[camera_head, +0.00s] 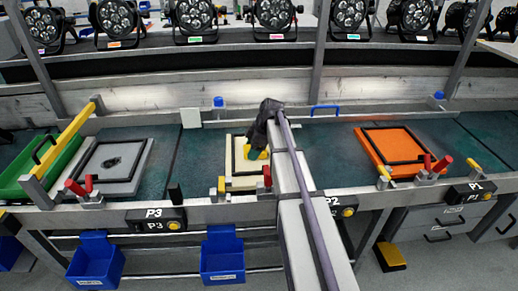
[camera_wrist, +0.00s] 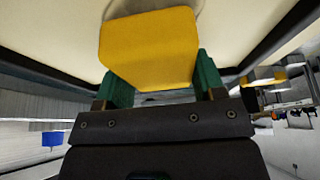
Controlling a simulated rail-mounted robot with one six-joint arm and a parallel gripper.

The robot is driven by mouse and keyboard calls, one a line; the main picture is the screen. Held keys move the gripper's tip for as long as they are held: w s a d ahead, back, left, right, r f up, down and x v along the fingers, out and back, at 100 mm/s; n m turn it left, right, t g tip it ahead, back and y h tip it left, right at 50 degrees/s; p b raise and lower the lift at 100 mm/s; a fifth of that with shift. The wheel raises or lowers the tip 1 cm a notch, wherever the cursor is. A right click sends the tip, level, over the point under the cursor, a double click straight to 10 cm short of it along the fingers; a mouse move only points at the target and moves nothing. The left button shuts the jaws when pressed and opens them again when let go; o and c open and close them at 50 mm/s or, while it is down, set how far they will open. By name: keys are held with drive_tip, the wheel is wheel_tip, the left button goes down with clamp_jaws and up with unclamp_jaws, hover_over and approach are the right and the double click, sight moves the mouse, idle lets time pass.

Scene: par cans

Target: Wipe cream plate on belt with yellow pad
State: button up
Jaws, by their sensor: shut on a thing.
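The cream plate (camera_head: 236,182) lies on the dark green belt (camera_head: 205,150) at the middle station, with a black frame on it. It also fills the top of the wrist view (camera_wrist: 60,30). My gripper (camera_head: 258,154) is over the plate, its green fingers shut on the yellow pad (camera_wrist: 148,48). The pad also shows at the fingertips in the head view (camera_head: 250,153). It is at or close above the plate's surface; I cannot tell whether it touches. A greyish patch shows at the pad's far edge in the wrist view. My arm hides the plate's right part.
A grey plate (camera_head: 135,181) with a dark spot lies left, near a green tray (camera_head: 62,160) and yellow bar (camera_head: 70,135). An orange plate (camera_head: 376,156) lies right. Red-handled clamps (camera_head: 424,172) line the front rail. Stage lights (camera_head: 195,15) stand behind. Blue bins (camera_head: 222,258) hang below.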

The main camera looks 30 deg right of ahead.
sight(248, 148)
drive_tip(key=shift+w+a, duration=0.35)
drive_tip(key=shift+a, duration=0.5)
wheel_tip(248, 148, up, 6)
drive_tip(key=p, duration=0.6)
wheel_tip(248, 148, up, 3)
drive_tip(key=p, duration=0.3)
drive_tip(key=shift+r, duration=0.2)
drive_tip(key=shift+f, duration=0.2)
